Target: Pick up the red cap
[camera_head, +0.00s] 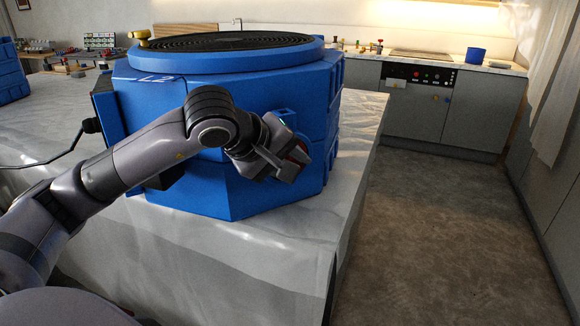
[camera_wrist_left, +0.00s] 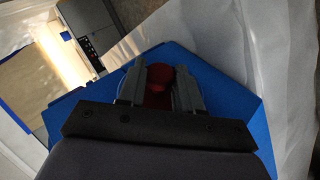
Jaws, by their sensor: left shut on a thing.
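The red cap (camera_wrist_left: 158,90) is between the two fingers of my left gripper (camera_wrist_left: 160,82) in the left wrist view. My left gripper (camera_head: 282,166) is shut on the cap, at the right front side of the large blue machine (camera_head: 235,205). I cannot tell whether the cap still touches the machine. My right gripper is not in view.
Open floor (camera_head: 440,230) lies to the right. A counter with a blue cup (camera_head: 475,55) stands behind.

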